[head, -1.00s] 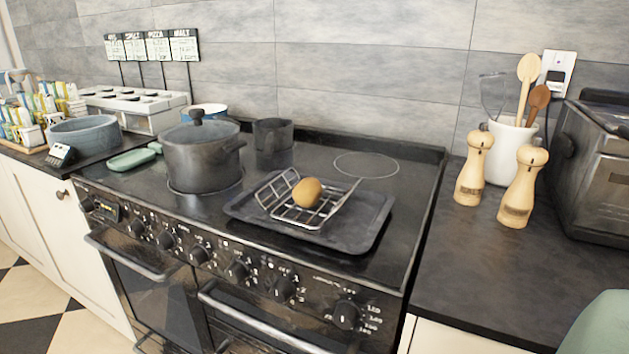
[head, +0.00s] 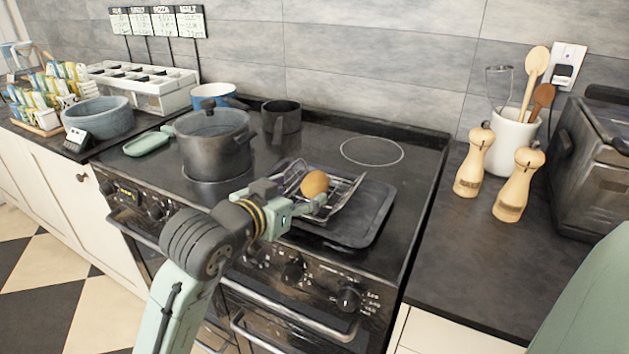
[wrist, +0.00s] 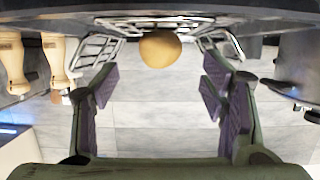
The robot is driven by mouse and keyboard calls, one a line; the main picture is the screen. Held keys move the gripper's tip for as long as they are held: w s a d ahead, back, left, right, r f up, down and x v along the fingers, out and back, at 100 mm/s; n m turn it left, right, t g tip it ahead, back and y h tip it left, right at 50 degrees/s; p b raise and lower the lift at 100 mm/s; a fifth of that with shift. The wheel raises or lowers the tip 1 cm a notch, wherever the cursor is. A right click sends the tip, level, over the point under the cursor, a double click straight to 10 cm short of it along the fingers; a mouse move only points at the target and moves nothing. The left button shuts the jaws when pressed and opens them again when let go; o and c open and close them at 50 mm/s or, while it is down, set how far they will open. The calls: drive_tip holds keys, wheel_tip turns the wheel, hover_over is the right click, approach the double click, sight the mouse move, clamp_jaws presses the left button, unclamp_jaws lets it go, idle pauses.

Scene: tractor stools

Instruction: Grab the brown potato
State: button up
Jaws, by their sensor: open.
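The brown potato (head: 314,184) rests in a wire rack (head: 345,195) that sits on a dark tray (head: 372,215) on the stove. My gripper (head: 305,198) has come in from the front left and is at the rack, close to the potato. Its fingers are partly hidden in the head view. In the wrist view the potato (wrist: 160,49) shows between and beyond the two spread fingers (wrist: 160,85), with a gap on each side. The wire rack (wrist: 97,48) shows on both sides of it there. The gripper is open and empty.
A lidded grey pot (head: 213,140) stands left of the rack, with a small dark pan (head: 281,121) behind. Two wooden mills (head: 474,162) and a utensil crock (head: 511,143) stand on the right counter. The stove's right rear is clear.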

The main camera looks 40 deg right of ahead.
sight(310, 185)
drive_tip(key=p+x, duration=0.2)
drive_tip(key=x, duration=0.3)
drive_tip(key=shift+w+d, duration=0.15)
drive_tip(key=shift+d, duration=0.3)
drive_tip(key=shift+w+d+f, duration=0.15)
drive_tip(key=shift+d, duration=0.15)
drive_tip(key=c, duration=1.2)
drive_tip(key=shift+c, duration=0.5)
